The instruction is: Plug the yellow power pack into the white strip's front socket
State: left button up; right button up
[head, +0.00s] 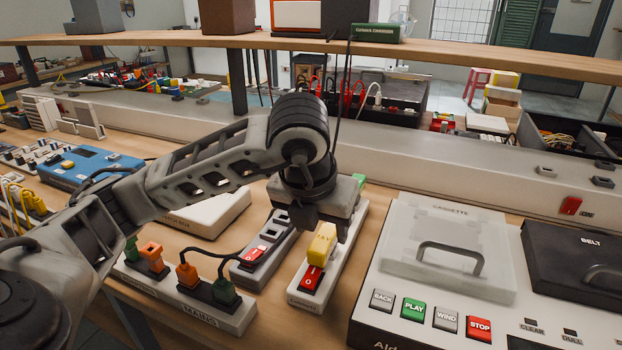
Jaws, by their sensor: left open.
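The yellow power pack (322,243) stands on the white strip (303,298), just behind its red switch (311,278), at the strip's front socket. I cannot tell whether it is fully seated. My left gripper (315,228) is open, pointing down just above and around the pack's top, and hides the middle of the strip. A green plug (358,180) shows at the strip's far end. My right gripper is not in view.
A grey strip (247,276) with its own red switch lies left of the white strip. The mains strip (198,308) holds orange and green plugs with cables. A cassette deck (385,311) stands close on the right. A shelf (460,62) crosses above the bench.

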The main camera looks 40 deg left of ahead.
pick_arm(q)
jog(key=w+p+v, duration=0.2)
jog(key=p+v, duration=0.6)
jog(key=v, duration=0.9)
jog(key=shift+a+r, duration=0.25)
jog(key=shift+r, duration=0.05)
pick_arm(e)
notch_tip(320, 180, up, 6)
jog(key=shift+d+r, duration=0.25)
pick_arm(q)
jog(key=shift+s, duration=0.1)
